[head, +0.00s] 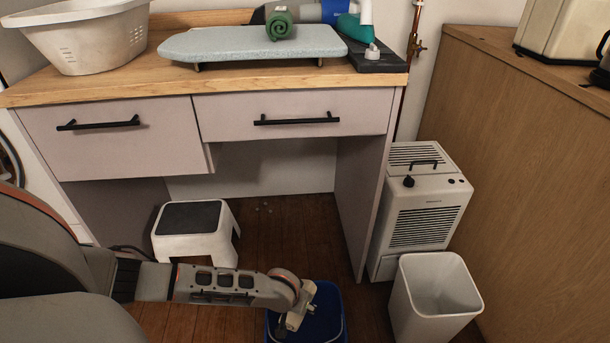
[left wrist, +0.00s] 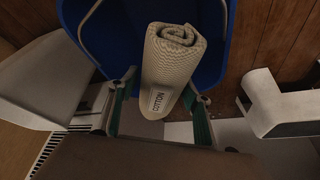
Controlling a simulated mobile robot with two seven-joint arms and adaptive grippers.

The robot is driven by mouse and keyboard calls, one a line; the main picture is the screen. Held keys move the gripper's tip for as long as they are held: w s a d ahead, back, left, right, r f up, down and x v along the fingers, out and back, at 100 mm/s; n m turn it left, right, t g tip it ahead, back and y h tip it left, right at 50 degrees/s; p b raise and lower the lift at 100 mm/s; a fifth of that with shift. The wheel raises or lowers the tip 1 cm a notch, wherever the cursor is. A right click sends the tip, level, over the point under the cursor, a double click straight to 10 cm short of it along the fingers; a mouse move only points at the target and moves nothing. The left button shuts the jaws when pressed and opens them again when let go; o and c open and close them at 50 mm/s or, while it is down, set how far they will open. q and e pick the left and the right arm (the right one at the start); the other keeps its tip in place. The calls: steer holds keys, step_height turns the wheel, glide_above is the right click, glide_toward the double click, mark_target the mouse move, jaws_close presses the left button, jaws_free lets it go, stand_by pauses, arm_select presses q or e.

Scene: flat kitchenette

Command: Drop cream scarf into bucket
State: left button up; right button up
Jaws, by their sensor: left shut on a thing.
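The cream scarf (left wrist: 172,65) is a rolled-up bundle with a dark-lettered label, between the green-padded fingers of my left gripper (left wrist: 159,90) in the left wrist view. The gripper is shut on it. In the head view my left gripper (head: 296,316) is low at the bottom centre, over the blue bucket (head: 328,318); the scarf is hidden there. In the left wrist view the open blue bucket (left wrist: 214,40), with its handle, lies behind the scarf. The scarf overlaps the bucket's opening in that view; its height above the rim is unclear. My right gripper is not in view.
A white waste bin (head: 433,305) stands right of the bucket, before a white dehumidifier (head: 425,205). A white step stool (head: 194,249) is at left.

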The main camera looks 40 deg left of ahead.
arm_select(q)
steer(key=shift+w+r, duration=0.1)
steer(key=shift+r, duration=0.05)
steer(key=o, duration=1.2)
steer(key=shift+o, duration=0.2)
steer(key=v, duration=1.2)
